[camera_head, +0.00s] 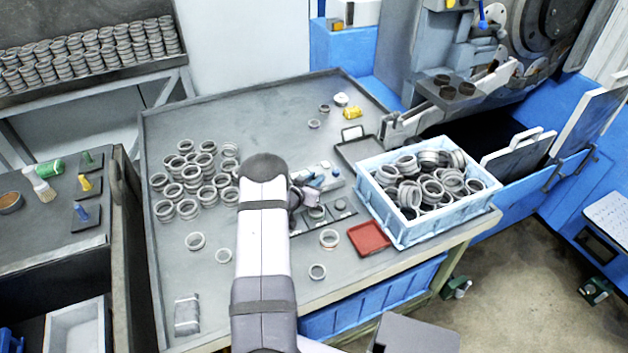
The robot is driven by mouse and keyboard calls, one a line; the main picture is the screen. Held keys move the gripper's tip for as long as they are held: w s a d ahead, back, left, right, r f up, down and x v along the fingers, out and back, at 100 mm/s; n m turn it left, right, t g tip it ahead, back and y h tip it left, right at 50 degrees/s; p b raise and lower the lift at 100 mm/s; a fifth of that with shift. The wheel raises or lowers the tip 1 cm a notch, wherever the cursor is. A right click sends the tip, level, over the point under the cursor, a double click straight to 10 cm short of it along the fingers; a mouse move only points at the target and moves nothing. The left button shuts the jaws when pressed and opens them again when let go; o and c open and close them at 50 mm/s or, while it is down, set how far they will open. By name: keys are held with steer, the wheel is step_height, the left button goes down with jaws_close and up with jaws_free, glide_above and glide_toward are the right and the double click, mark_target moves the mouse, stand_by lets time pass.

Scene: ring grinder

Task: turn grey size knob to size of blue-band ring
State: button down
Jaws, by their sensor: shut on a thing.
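My gripper (303,196) is small in the head view, at the end of my arm, low over a dark panel (341,205) in the middle of the table. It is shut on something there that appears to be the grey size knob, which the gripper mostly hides. The knob's pointer and size marks cannot be read. Single rings lie near the panel: one in front of it (329,238), one nearer the table's front edge (317,272) and one to the left (195,241). I cannot make out a blue band on any of them.
Many rings (190,175) cluster on the left of the table. A light-blue crate (420,233) full of rings stands right, beside a red tray (368,238). A grey box with blue parts (320,178) lies just behind my gripper. The table's back left is clear.

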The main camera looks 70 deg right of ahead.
steer(key=n+t+b, duration=0.2)
steer(key=t, duration=0.1)
steer(key=s+n+t+b, duration=0.1)
steer(key=n+t, duration=0.2)
steer(key=shift+s+d+f+y+b, duration=0.15)
steer(key=shift+y+b, duration=0.2)
steer(key=shift+y, duration=0.05)
steer(key=n+t+y, duration=0.1)
steer(key=n+t, duration=0.1)
steer(key=n+t+y, duration=0.1)
steer(key=shift+s+d+n+t, duration=0.15)
steer(key=shift+s+n+t, duration=0.05)
steer(key=shift+n+t, duration=0.2)
steer(key=shift+r+n+t+y, duration=0.2)
steer(key=shift+n+t+y, duration=0.4)
steer(key=shift+n+y, duration=0.1)
steer(key=c, duration=1.6)
jaws_free()
steer(key=shift+n, duration=0.3)
steer(key=shift+w, duration=0.1)
steer(key=shift+b+v, duration=0.6)
steer(key=shift+v, duration=3.05)
steer(key=shift+d, duration=0.15)
